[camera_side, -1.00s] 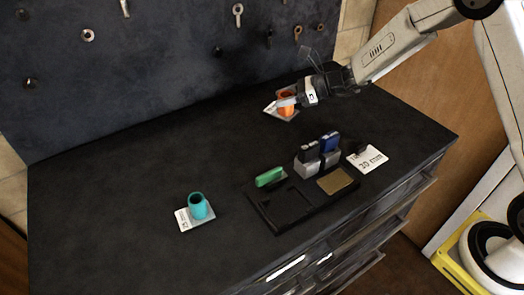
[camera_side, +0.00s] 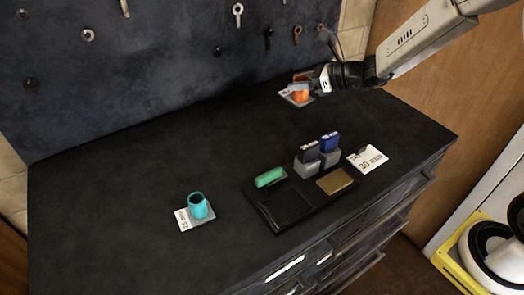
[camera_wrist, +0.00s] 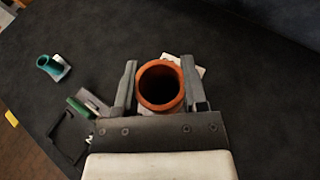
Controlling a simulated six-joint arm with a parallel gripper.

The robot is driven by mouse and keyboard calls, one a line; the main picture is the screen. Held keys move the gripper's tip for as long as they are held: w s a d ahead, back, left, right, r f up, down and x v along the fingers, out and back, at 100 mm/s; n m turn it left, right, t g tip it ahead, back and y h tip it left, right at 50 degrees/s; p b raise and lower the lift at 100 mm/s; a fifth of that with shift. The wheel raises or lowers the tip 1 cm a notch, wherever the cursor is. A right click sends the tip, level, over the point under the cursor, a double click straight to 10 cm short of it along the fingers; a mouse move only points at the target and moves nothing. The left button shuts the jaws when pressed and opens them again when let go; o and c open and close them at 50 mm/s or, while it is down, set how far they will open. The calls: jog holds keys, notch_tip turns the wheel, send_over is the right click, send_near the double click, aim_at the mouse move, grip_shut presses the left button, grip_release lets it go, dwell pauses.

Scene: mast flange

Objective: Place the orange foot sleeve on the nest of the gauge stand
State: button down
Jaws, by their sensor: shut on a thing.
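The orange foot sleeve (camera_side: 300,87) is upright at the back of the bench in the side view. My gripper (camera_side: 305,88) is shut on it from the right. In the wrist view the round open mouth of the sleeve (camera_wrist: 160,84) lies between the two grey fingers of my gripper (camera_wrist: 158,88). A pale labelled plate (camera_side: 287,94) lies under or just behind the sleeve, and its edge also shows in the wrist view (camera_wrist: 198,69). I cannot tell whether the sleeve's foot touches it. No part is clearly recognisable as the gauge stand's nest.
A teal sleeve (camera_side: 198,206) stands on a labelled plate (camera_side: 181,219) at front left. A "30" plate (camera_side: 374,157) lies right. The left bench is clear.

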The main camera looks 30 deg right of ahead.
aim_at(303, 99)
jog(key=s+d+r+m+t+h, duration=0.1)
jog(key=s+d+r+m+h, duration=0.2)
jog(key=s, duration=0.4)
jog(key=shift+d+r+m+t+h, duration=0.15)
jog(key=shift+d+m+t+h, duration=0.2)
jog(key=shift+m+h, duration=0.25)
jog(key=shift+w, duration=0.1)
jog(key=w+a+f+n+g+y, duration=0.1)
jog(key=w+f+n+y, duration=0.1)
jog(key=w+a+f+n+g+y, duration=0.1)
jog(key=w+a+f+n+y, duration=0.1)
jog(key=w+a+f+n+g+y, duration=0.1)
jog(key=w+a+f+n, duration=0.1)
jog(key=shift+w+a+f+g+y, duration=0.15)
jog(key=shift+f+g+y, duration=0.1)
jog(key=shift+y, duration=0.15)
jog(key=shift+w+a+f+n+g+y, duration=0.1)
jog(key=shift+a+f+n+g+y, duration=0.25)
jog(key=shift+f+n+g+y, duration=0.35)
jog(key=shift+f, duration=0.15)
jog(key=shift+f, duration=2.9)
